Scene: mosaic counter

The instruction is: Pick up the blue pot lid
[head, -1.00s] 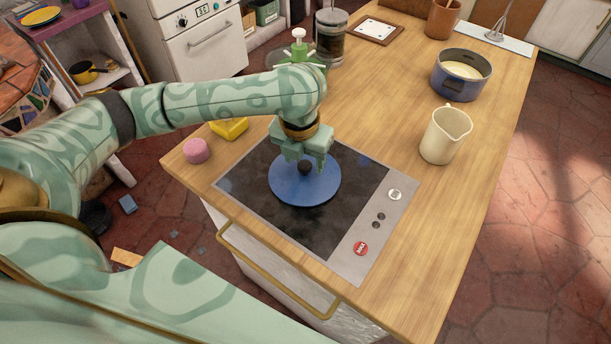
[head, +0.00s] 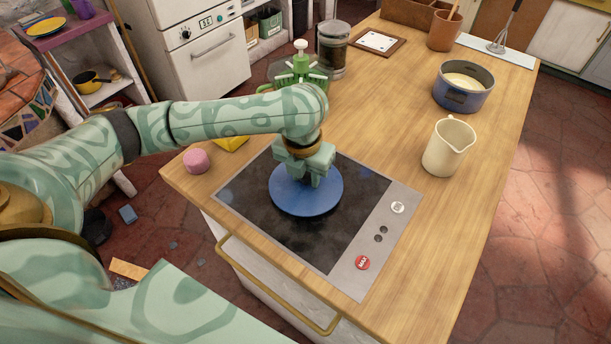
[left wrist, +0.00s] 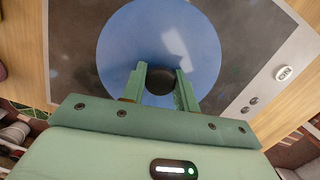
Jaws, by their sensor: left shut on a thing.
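The blue pot lid (head: 306,199) is a flat round disc over the black cooktop (head: 262,200). It also shows in the left wrist view (left wrist: 125,50), with its dark round knob (left wrist: 158,88) between my fingers. My left gripper (head: 314,178) is above the lid's middle, pointing down, and is shut on the knob; in the left wrist view the fingertips (left wrist: 160,75) stand on both sides of it. In the head view the gripper hides the knob. I cannot tell whether the lid touches the cooktop. My right gripper is not in view.
A cream jug (head: 448,147) and a blue pot (head: 463,88) with pale contents stand right of the cooktop. A pink round thing (head: 197,160) and a partly hidden yellow thing (head: 233,144) lie left. A green device (head: 300,72) and a jar (head: 333,48) stand behind.

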